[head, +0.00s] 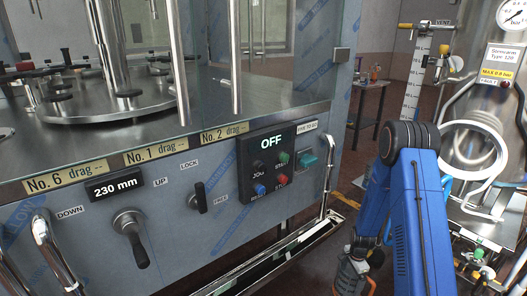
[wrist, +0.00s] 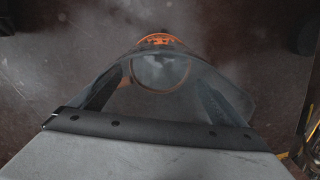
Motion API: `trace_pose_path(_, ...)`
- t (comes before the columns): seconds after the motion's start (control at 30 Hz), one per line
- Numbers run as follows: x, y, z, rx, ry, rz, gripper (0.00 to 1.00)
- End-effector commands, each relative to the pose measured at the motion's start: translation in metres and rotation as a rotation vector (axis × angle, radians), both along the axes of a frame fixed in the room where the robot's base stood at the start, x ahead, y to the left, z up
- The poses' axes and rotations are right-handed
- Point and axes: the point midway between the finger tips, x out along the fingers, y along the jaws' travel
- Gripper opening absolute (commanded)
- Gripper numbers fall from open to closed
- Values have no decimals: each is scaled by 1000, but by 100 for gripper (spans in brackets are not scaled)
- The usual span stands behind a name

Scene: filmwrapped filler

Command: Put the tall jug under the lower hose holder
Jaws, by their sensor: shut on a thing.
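In the wrist view a clear jug (wrist: 160,72) with an orange part at its far edge sits between the two dark fingers of my gripper (wrist: 158,92), which is shut on it. I look into its round opening and see no contents clearly. In the head view my gripper (head: 350,277) hangs low at the bottom edge, below my blue arm. The jug is not clearly seen there. A pale coiled hose (head: 478,128) hangs at the steel tank on the right. I cannot pick out the lower hose holder with certainty.
The filling machine (head: 200,215) with its control panel (head: 279,160) fills the left, with a steel rail (head: 328,172) at its corner. The steel tank (head: 490,95) with valves stands at the right. A small table (head: 370,100) is behind. Brown floor shows between them.

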Motion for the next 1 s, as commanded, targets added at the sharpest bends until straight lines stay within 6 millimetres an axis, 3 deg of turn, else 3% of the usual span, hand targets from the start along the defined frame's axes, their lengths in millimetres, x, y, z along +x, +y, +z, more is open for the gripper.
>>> trace_pose_path(0.7, 46, 80, 57, -1, -1, 1126, 68)
trace_pose_path(1.0, 52, 97, 69, -1, -1, 1360, 68)
